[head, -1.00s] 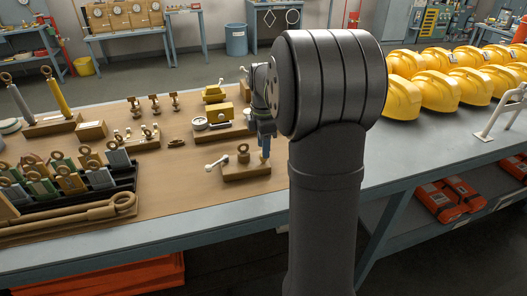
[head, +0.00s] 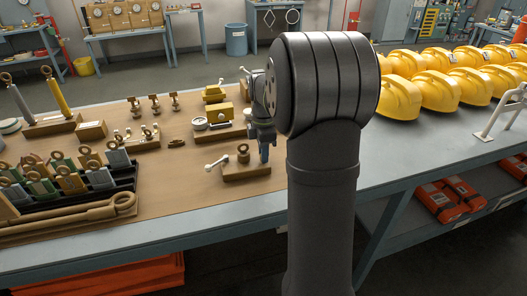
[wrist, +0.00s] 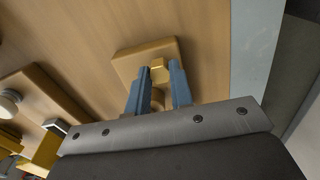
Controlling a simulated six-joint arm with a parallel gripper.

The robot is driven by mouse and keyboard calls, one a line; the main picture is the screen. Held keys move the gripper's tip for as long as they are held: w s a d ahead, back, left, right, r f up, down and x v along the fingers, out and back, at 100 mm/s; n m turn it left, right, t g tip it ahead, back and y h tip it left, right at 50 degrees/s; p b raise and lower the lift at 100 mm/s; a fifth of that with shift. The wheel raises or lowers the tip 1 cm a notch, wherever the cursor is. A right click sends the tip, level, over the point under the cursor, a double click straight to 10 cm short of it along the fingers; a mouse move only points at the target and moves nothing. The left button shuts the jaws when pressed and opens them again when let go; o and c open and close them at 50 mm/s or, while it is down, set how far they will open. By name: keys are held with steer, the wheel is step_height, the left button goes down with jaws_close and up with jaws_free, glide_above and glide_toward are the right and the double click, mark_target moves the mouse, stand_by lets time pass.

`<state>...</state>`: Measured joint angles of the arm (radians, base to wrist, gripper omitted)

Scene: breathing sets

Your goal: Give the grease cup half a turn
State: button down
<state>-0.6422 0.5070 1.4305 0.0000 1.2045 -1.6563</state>
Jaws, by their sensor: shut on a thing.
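A small wooden block (head: 258,173) lies on the bench mat and carries a brown, ring-topped piece (head: 243,153). A pale lever (head: 216,163) sticks out at its left. My gripper (head: 264,150) is low over the right part of the block, pointing down. In the wrist view my gripper (wrist: 157,80) has its two blue fingers on either side of a small brass part that I take for the grease cup (wrist: 158,72), standing on the block (wrist: 127,66). The fingers are shut on it. Its lower part and the far contact are hidden.
A yellow box (head: 235,111) and a gauge stand just behind the block. Boards with small brass fittings (head: 145,138) stand to the left, a black rack (head: 125,178) farther left. Yellow helmets (head: 400,98) are at the right.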

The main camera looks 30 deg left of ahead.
steer(key=shift+m, duration=0.3)
steer(key=m, duration=0.4)
steer(key=shift+m, duration=0.3)
steer(key=m, duration=0.4)
steer(key=shift+m, duration=0.3)
steer(key=m, duration=0.4)
steer(key=shift+r+m, duration=0.1)
steer(key=shift+m, duration=0.2)
steer(key=m, duration=1.2)
steer(key=shift+m, duration=0.3)
steer(key=m, duration=0.4)
steer(key=shift+m, duration=2.3)
